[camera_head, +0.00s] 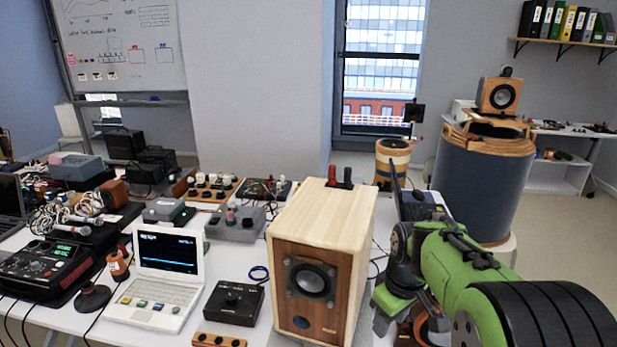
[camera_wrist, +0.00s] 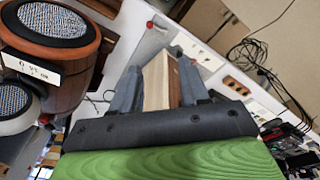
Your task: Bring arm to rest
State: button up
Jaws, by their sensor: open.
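My green and black arm (camera_head: 455,265) reaches in from the lower right of the head view, just right of the wooden speaker (camera_head: 320,250). The speaker stands upright on the white table, with a pale top and a brown front. In the wrist view my gripper (camera_wrist: 160,85) is open, its two dark fingers apart. A pale and brown wooden block (camera_wrist: 172,80), perhaps the speaker, shows between and beyond the fingers. I cannot tell how far it is from them. The fingertips are hard to make out in the head view.
A white laptop (camera_head: 160,275) and a black box (camera_head: 234,302) with a knob are left of the speaker. Cables and devices crowd the table's left side. A large blue drum (camera_head: 485,185) stands behind my arm. A wooden mesh-topped unit (camera_wrist: 50,60) is close by in the wrist view.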

jog(key=s+a+r+m+t+p, duration=0.1)
jog(key=s+r+m+t, duration=0.1)
jog(key=s, duration=0.9)
jog(key=s+a+r+m+t, duration=0.1)
jog(key=s+r+m, duration=0.3)
jog(key=s, duration=0.7)
notch_tip(320, 180, up, 3)
jog(key=shift+s+a+f+t+p, duration=0.15)
jog(key=shift+a+t+p, duration=0.1)
jog(key=shift+t+p, duration=0.25)
